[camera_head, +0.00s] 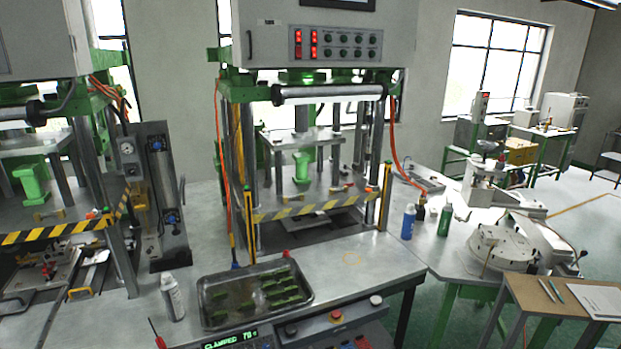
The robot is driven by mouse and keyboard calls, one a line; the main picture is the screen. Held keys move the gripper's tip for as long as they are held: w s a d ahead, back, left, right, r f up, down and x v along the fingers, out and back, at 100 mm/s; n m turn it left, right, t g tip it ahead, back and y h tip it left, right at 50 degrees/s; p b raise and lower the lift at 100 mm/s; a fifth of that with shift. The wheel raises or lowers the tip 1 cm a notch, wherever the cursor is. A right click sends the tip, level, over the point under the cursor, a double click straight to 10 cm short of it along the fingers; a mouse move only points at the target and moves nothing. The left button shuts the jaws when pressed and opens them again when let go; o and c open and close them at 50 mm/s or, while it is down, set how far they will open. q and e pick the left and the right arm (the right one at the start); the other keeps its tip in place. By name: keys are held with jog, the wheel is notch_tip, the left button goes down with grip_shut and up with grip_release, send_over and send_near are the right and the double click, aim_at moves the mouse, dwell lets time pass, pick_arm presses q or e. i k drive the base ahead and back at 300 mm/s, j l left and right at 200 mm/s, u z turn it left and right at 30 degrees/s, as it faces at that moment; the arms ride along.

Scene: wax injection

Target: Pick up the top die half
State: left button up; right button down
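I cannot tell for sure which part is the top die half. A flat metal assembly (47,272) with small fittings lies at the lower left, in front of the left press, with a yellow handle (80,292) beside it. In the middle press (315,146), a metal plate (327,200) lies behind a yellow-black striped bar (314,208), under a green central part (301,167). Neither of my grippers is in view.
A metal tray (212,312) with several green pieces stands on the front bench, beside a white spray can (172,297). A panel display (229,340) reads "CLAMPED". Blue (408,222) and green (445,220) bottles stand right.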

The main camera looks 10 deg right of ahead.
aim_at(490, 235)
jog(key=i+l+z, duration=0.2)
jog(key=z, duration=0.2)
jog(key=i+z, duration=0.65)
jog(key=z, duration=0.2)
jog(key=i+z, duration=0.4)
jog(key=i+j+z, duration=0.15)
jog(key=z, duration=0.25)
